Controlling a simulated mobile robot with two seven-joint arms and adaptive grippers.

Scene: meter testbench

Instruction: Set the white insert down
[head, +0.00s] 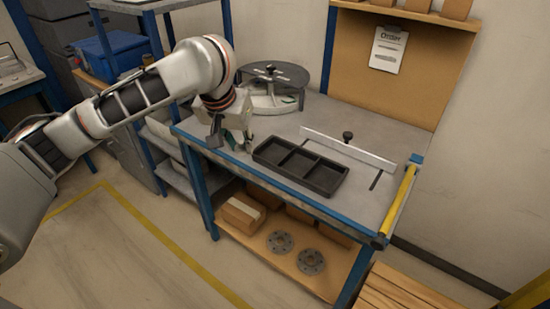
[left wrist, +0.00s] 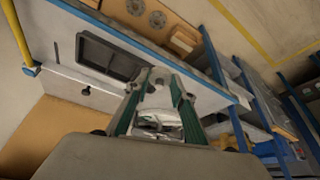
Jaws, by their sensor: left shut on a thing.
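My left gripper (head: 238,141) is over the left end of the workbench, beside the left end of the black tray (head: 326,182). In the left wrist view its green-sided fingers (left wrist: 159,82) are shut on a pale piece (left wrist: 158,98), which I take to be the white insert. The fingers and wrist hide much of it, and its full shape cannot be made out. In the head view the gripper hides it. I cannot tell whether it touches the bench. The tray has three compartments, which look empty. My right gripper is in neither view.
A round turntable fixture (head: 272,78) stands behind my left gripper. A white fence (head: 347,150) with a black knob lies behind the tray. A yellow bar (head: 401,200) runs along the bench's right end. Boxes and round flanges (head: 311,262) sit on the lower shelf.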

